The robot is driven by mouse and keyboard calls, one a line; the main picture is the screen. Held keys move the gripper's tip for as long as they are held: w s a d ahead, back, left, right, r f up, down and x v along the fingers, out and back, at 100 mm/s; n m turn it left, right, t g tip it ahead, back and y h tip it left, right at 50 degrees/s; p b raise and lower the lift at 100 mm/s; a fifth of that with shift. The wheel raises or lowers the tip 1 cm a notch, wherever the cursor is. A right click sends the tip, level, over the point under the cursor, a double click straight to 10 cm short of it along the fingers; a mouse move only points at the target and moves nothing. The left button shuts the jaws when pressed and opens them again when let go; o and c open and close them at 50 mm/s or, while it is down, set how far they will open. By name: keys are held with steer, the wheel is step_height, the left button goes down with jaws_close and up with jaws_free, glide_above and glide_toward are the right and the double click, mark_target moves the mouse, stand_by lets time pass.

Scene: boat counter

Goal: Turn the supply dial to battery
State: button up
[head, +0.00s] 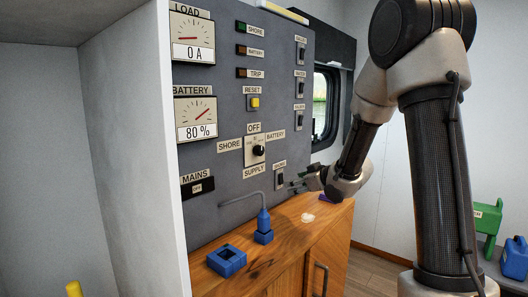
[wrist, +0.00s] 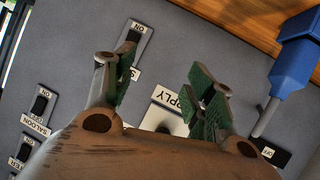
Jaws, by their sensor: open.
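The supply dial (head: 258,150) is a black knob on a pale plate on the grey panel, with OFF above, SHORE left, BATTERY right and SUPPLY below. Its pointer direction is too small to tell. In the wrist view the SUPPLY label (wrist: 181,98) and part of the dial's plate show between the fingers; the knob is mostly hidden behind my gripper's body. My gripper (head: 293,183) is open and empty, low and right of the dial, in front of the panel and apart from the knob. Its green-padded fingers (wrist: 160,85) are spread in the wrist view.
Switches, including a breaker (head: 279,177), lie near the gripper. A white cabinet wall (head: 135,150) bounds the left. The load meter (head: 193,38) reads 0 A.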

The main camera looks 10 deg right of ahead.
mark_target(261, 150)
steer(key=a+r+n+t+y, duration=0.25)
steer(key=a+r+y, duration=0.4)
steer(key=r, duration=0.45)
steer(key=shift+h, duration=0.25)
steer(key=x, duration=0.8)
steer(key=shift+s+f, duration=0.1)
steer(key=shift+f, duration=0.1)
steer(key=c, duration=1)
steer(key=shift+c, duration=0.2)
